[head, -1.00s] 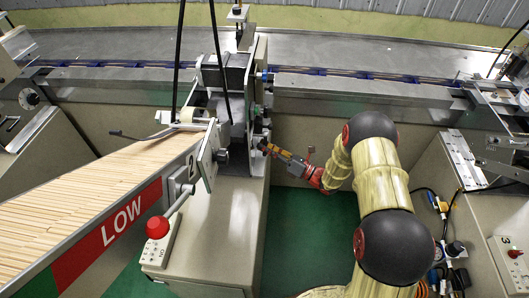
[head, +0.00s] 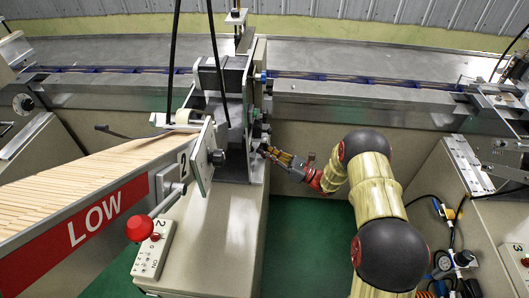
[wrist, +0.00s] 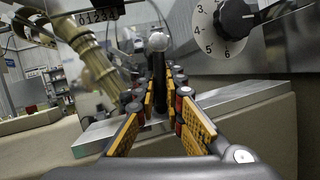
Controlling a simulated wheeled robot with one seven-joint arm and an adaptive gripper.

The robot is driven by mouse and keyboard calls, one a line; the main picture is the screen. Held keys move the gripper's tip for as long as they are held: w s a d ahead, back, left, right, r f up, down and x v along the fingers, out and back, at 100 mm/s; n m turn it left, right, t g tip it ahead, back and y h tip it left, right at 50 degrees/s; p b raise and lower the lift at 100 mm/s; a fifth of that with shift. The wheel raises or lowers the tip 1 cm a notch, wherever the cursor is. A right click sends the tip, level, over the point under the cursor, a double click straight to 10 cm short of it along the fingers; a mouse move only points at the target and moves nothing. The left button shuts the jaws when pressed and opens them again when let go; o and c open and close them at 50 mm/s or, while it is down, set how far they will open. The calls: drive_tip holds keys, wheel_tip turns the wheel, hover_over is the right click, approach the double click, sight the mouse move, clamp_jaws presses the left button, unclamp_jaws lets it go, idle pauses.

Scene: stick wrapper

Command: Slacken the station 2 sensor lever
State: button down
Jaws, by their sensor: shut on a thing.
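My gripper (head: 268,151) is at the right side of the station 2 machine (head: 226,90), beside its side plate. In the wrist view my gripper (wrist: 160,90) has its yellow-padded fingers on both sides of a dark upright lever (wrist: 159,72) with a silver ball end. The fingers are shut on this lever. Its lower part is partly hidden between the pads. In the head view the lever is too small and covered to make out.
A numbered dial with a black knob (wrist: 238,18) is close at the right of the fingers, and a counter (wrist: 98,15) is at upper left. A red-knobbed handle (head: 139,228) and a switch box (head: 152,252) stand left. Green floor (head: 300,250) is clear below my arm.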

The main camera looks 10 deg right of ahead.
drive_tip(key=shift+s+f, duration=0.1)
drive_tip(key=shift+f, duration=0.1)
drive_tip(key=c, duration=2.1)
unclamp_jaws()
drive_tip(key=shift+r, duration=0.1)
drive_tip(key=shift+c, duration=0.2)
drive_tip(key=shift+d, duration=0.1)
drive_tip(key=v, duration=1.2)
